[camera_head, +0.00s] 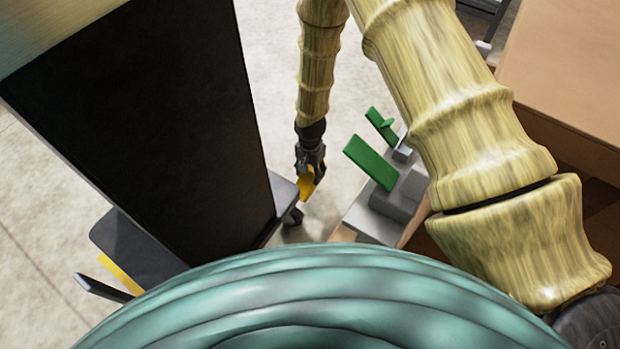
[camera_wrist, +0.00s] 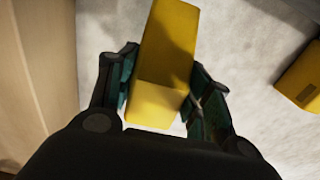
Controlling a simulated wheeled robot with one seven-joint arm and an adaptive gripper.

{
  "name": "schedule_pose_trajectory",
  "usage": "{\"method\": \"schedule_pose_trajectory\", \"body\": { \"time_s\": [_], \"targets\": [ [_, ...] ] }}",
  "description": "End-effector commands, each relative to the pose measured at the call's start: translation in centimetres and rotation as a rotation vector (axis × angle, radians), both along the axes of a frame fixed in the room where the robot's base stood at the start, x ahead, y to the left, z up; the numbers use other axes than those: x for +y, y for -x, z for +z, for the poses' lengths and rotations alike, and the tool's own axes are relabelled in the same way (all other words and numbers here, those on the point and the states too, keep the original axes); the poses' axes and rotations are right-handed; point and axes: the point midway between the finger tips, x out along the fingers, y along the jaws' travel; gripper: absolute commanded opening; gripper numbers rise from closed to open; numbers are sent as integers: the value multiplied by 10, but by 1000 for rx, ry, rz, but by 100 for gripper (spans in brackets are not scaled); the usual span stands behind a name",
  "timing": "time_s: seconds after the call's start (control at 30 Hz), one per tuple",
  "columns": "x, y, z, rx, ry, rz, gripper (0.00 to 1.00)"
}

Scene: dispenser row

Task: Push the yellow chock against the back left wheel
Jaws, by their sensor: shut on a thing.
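My gripper (camera_head: 311,165) reaches down beside the tall black cabinet, close above the floor. It is shut on the yellow chock (camera_head: 306,184). In the wrist view, the fingers (camera_wrist: 163,80) stand on either side of the chock (camera_wrist: 165,45), a block with a sloped face. A dark wheel (camera_head: 293,216) shows under the cabinet's grey base, just below and left of the chock in the head view. I cannot tell whether the chock touches the wheel or the floor.
The black cabinet (camera_head: 150,110) stands on a grey base (camera_head: 125,250) with a yellow piece (camera_head: 120,272) at its left. Green levers (camera_head: 370,162) on grey blocks stand right of my gripper. Another yellow block (camera_wrist: 300,78) lies at the wrist view's right edge. Pale floor lies behind my gripper.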

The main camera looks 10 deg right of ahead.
Motion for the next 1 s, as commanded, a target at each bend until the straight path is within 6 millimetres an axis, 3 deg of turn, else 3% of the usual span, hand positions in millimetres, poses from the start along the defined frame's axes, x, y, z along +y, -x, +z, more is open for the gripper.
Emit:
{"method": "schedule_pose_trajectory", "body": {
  "time_s": [0.47, 1.0],
  "targets": [
    [1, -1, -21, -1, -1, -12, 18],
    [1, -1, -60, -1, -1, -13, 18]
  ]
}}
